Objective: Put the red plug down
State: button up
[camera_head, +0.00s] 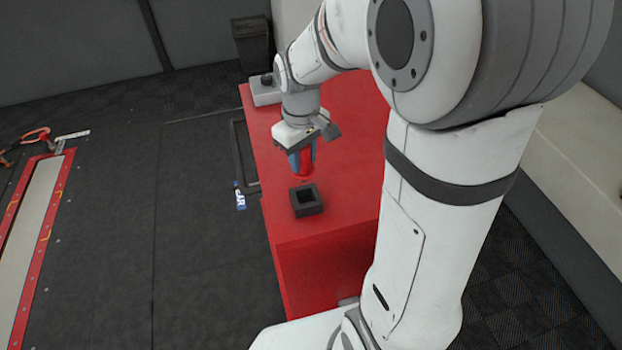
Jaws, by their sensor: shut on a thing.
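The red plug (303,172) is between the fingers of my gripper (302,161), which is shut on it. The gripper points down over the red cabinet top. The plug's lower end shows below the fingers; its upper part is hidden by them. I cannot tell whether the plug touches the red surface. A black square block with a square opening (307,201) sits on the cabinet top, just in front of the plug. The opening looks empty.
The red cabinet (345,225) has bare room on its top around the block. A grey box (264,92) sits at its far left corner. A dark bin (253,42) stands behind. A red-edged floor frame (37,230) lies at left.

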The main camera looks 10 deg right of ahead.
aim_at(305, 181)
notch_tip(305, 181, down, 4)
jog(key=shift+d+f, duration=0.1)
notch_tip(305, 181, down, 3)
jog(key=shift+s+f+p, duration=0.1)
jog(key=shift+p, duration=0.3)
jog(key=shift+f, duration=0.4)
jog(key=shift+f+b, duration=0.5)
jog(key=o, duration=0.8)
jog(key=shift+r, duration=0.1)
jog(key=shift+o, duration=0.2)
